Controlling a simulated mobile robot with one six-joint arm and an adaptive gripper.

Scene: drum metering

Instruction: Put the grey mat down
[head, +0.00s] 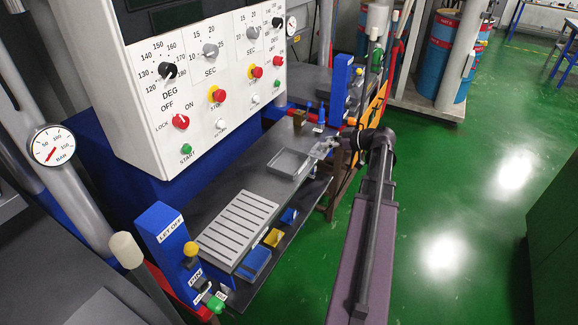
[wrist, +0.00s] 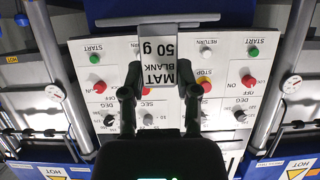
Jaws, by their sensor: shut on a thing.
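My gripper (wrist: 158,92) is shut on a grey piece with a white label reading "MAT BLANK 50 g", which I take as the grey mat (wrist: 157,19). The mat reaches out past the fingertips, with a wide thin grey edge at its far side.
The white control panel (head: 205,90) overhangs behind. A blue post (head: 165,245) stands at the near left. The green floor at right is open.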

